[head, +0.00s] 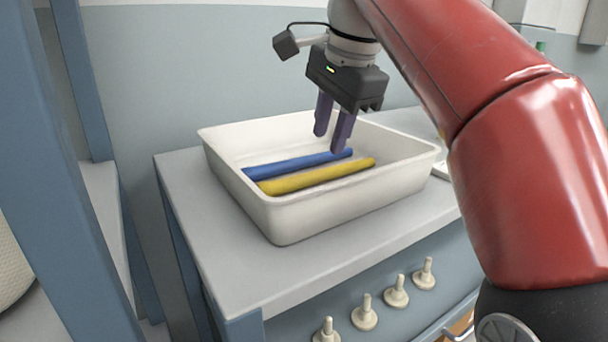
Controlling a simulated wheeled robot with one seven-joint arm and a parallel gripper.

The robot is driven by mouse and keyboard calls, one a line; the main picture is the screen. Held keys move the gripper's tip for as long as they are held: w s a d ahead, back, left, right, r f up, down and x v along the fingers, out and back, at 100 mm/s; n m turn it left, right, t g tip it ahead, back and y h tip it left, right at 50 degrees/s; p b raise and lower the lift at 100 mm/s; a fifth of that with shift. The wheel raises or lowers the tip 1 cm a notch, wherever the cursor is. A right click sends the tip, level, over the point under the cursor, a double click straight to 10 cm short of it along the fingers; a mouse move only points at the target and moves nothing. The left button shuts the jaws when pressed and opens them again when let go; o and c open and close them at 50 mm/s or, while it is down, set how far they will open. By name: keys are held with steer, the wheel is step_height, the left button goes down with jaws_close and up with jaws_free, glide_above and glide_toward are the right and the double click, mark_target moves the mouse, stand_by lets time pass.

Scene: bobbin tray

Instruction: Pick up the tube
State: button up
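A blue tube (297,164) and a yellow tube (316,177) lie side by side on the floor of a white tray (330,211). The blue one is behind the yellow one, and both run slightly upward to the right. My gripper (331,143) points down over the tray, with its two purple fingers apart and nothing between them. The fingertips appear above the right end of the blue tube; their exact height over it is hard to tell.
The tray stands on a grey table (246,264). The tray walls rise around the tubes. Several pale knobs (364,313) stick out below the table's front edge. A blue post (62,190) stands at the left. A pale object (441,169) lies right of the tray.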

mark_target(321, 172)
steer(key=b+x, duration=0.2)
steer(key=x, duration=0.5)
steer(key=shift+w+f, duration=0.15)
steer(key=shift+f, duration=0.15)
jaws_close()
